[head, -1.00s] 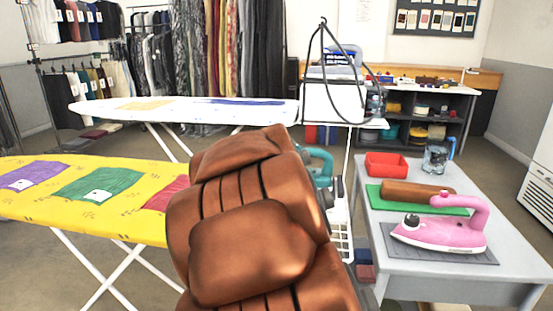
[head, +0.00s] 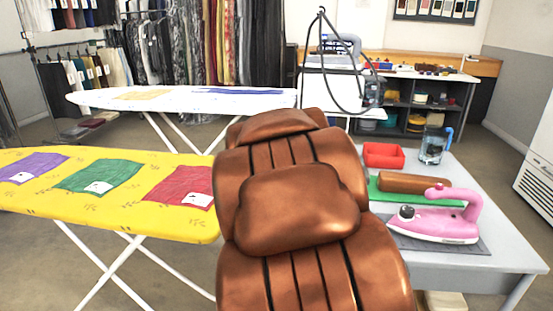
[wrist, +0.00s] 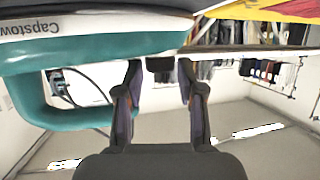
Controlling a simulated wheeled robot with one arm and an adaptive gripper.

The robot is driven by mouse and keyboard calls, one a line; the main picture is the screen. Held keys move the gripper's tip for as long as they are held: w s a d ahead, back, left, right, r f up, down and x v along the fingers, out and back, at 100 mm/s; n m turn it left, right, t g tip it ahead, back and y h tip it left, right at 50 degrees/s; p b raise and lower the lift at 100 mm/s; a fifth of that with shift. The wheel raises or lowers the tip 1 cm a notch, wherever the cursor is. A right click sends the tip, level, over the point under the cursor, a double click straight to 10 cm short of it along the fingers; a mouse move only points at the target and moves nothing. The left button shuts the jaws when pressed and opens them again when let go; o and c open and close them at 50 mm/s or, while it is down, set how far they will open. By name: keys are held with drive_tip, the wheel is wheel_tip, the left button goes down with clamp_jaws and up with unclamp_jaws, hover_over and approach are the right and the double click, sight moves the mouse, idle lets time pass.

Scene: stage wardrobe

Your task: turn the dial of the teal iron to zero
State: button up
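The teal iron (wrist: 100,62) fills the upper left of the wrist view, upside down there, with a white band lettered "Capstow" and a teal handle loop. A small dark block (wrist: 160,63), perhaps its dial, sits at the iron's lower edge. My gripper (wrist: 158,72) is open, with one finger on each side of this dark block. There seems to be a gap on both sides, though contact is hard to judge. No dial marks can be read. In the head view my brown arm hides the teal iron and my gripper.
A yellow ironing board (head: 130,215) is at left. A white board (head: 180,100) stands behind.

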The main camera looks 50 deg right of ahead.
drive_tip(key=shift+o, duration=1.4)
drive_tip(key=v, duration=1.2)
drive_tip(key=shift+r, duration=0.1)
